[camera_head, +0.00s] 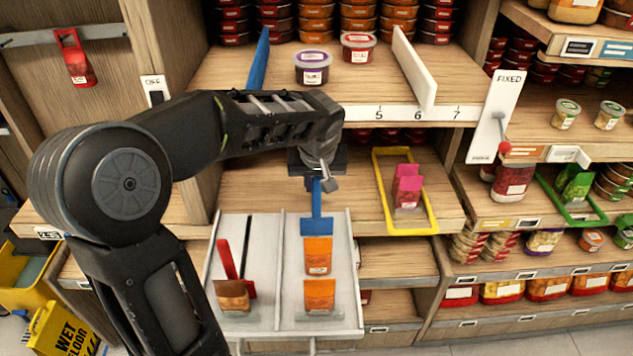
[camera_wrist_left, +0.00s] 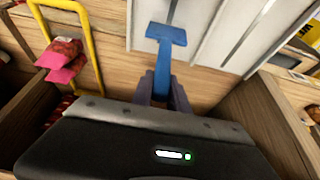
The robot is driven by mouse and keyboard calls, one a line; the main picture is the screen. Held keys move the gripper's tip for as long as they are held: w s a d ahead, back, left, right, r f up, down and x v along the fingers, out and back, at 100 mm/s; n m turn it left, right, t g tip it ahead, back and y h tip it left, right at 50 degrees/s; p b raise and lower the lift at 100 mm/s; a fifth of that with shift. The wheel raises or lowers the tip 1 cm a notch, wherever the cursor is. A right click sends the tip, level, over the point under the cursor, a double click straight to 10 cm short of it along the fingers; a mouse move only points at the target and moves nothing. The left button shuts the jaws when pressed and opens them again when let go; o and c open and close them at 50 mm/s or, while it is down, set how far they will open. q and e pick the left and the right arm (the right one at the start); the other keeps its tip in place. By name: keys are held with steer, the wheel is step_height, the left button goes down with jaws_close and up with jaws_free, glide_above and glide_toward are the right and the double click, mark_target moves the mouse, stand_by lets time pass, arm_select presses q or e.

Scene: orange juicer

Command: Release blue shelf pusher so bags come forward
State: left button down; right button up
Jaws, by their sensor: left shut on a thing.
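The blue shelf pusher (camera_head: 316,222) stands on the right lane of a white pull-out tray (camera_head: 345,290). Its wide blue plate is behind two orange bags, a rear one (camera_head: 318,256) and a front one (camera_head: 320,296). My left gripper (camera_head: 316,178) is above and behind the plate, shut on the pusher's blue stem. In the left wrist view the blue pusher (camera_wrist_left: 163,60) rises from between the gripper's two fingers (camera_wrist_left: 163,90). My left arm crosses the head view from lower left. My right gripper is in neither view.
A red pusher (camera_head: 228,258) and a brown bag (camera_head: 232,296) stand in the tray's left lane. A yellow frame (camera_head: 432,205) with pink bags (camera_head: 407,186) is to the right. A shelf with tubs (camera_head: 312,68) is above. A yellow wet floor sign (camera_head: 62,330) is lower left.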

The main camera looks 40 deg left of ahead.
mark_target(317, 199)
arm_select(q)
steer(key=shift+s+d+f+b, duration=0.1)
steer(key=shift+s+d+b, duration=0.1)
steer(key=shift+b, duration=0.15)
steer(key=s+d+b, duration=0.2)
steer(key=s, duration=0.1)
steer(key=shift+s+d, duration=0.1)
steer(key=shift+d, duration=0.1)
steer(key=shift+s+d, duration=0.1)
steer(key=shift+s, duration=0.05)
steer(key=c, duration=1.3)
jaws_free()
steer(key=shift+v, duration=4)
